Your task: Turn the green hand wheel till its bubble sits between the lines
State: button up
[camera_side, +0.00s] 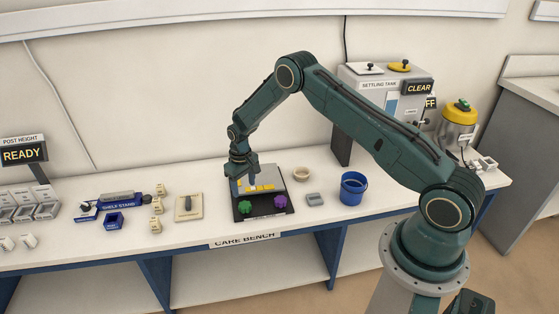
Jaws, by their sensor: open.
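The green hand wheel (245,207) sits at the front left of a dark base plate (265,213) on the bench. A purple hand wheel (280,202) is to its right on the same plate. A pale plate with yellow parts (262,188) lies behind the wheels. The bubble and its lines are too small to make out. My gripper (243,182) points down above the back left of the plate, behind the green wheel and apart from it. It is open, and I see nothing held in it.
A blue bucket (352,189), a grey block (315,199) and a tan ring-shaped dish (301,174) stand right of the plate. A beige switch plate (188,207) and a blue shelf stand (118,200) are to the left. The settling tank (375,100) is behind right.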

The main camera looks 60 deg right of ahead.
jog(key=shift+r, duration=2.45)
jog(key=s+a+r+t, duration=0.15)
jog(key=s+r, duration=0.25)
jog(key=r, duration=0.5)
jog(key=s+a+r, duration=0.3)
jog(key=s+r, duration=0.1)
jog(key=r, duration=0.6)
jog(key=s+a+r+t, duration=0.15)
jog(key=s+r, duration=0.25)
jog(key=r, duration=0.5)
jog(key=s+a+r+t, duration=0.1)
jog(key=s+a+r, duration=0.1)
jog(key=s, duration=1)
jog(key=s+a+r+n+t, duration=0.1)
jog(key=s+a+r, duration=0.2)
jog(key=s, duration=1)
jog(key=shift+r+t, duration=0.3)
jog(key=shift+r, duration=0.4)
